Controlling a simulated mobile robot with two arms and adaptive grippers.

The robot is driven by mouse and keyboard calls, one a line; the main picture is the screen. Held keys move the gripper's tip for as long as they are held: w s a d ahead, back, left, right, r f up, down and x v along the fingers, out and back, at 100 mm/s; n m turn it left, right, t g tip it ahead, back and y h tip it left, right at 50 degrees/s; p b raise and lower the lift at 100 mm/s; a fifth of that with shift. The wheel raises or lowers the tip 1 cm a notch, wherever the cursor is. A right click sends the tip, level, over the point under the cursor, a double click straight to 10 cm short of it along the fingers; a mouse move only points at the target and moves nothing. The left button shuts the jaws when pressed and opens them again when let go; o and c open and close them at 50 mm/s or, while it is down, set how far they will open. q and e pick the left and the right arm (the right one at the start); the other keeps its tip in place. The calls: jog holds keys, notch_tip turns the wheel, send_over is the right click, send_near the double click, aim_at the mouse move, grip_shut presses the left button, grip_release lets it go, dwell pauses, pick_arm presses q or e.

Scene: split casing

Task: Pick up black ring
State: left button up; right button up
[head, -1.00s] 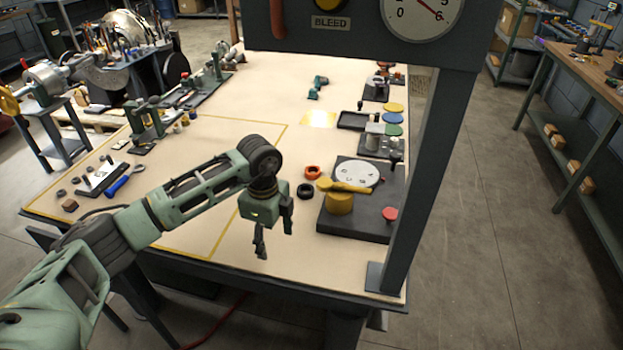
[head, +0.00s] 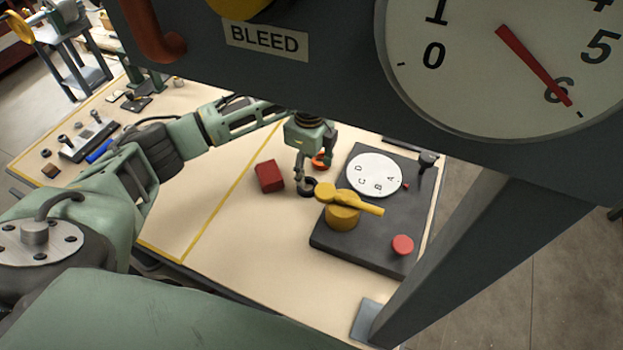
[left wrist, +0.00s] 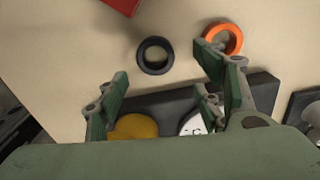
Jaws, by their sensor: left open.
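The black ring (head: 308,194) lies on the bench top, beside the yellow knob of the dark panel. In the left wrist view the black ring (left wrist: 140,56) lies flat beyond the fingertips, roughly between their lines. My left gripper (head: 308,176) is open and points down over the ring; a finger partly covers the ring in the head view. In the left wrist view the two fingers of my left gripper (left wrist: 163,69) are spread apart with nothing between them. An orange ring (left wrist: 234,36) lies to the right, near the right finger. My right gripper is not in view.
A red block (head: 269,177) lies left of the black ring. The dark panel (head: 330,236) with a yellow knob (head: 342,216), white dial (head: 374,174) and red button (head: 402,244) stands to the right. A grey post (head: 440,255) and gauge board (head: 330,85) block part of the view.

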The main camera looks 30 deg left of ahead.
pick_arm(q)
jog(key=shift+s+f, duration=0.25)
jog(key=shift+f, duration=0.15)
jog(key=f, duration=0.1)
jog(key=f+p, duration=0.1)
jog(key=f, duration=0.1)
jog(key=f+p, duration=0.1)
jog(key=shift+s+a+f, duration=0.25)
jog(key=shift+a+f, duration=0.05)
jog(key=shift+f, duration=0.35)
jog(key=c, duration=0.8)
jog(key=shift+r, duration=0.1)
jog(key=c, duration=0.5)
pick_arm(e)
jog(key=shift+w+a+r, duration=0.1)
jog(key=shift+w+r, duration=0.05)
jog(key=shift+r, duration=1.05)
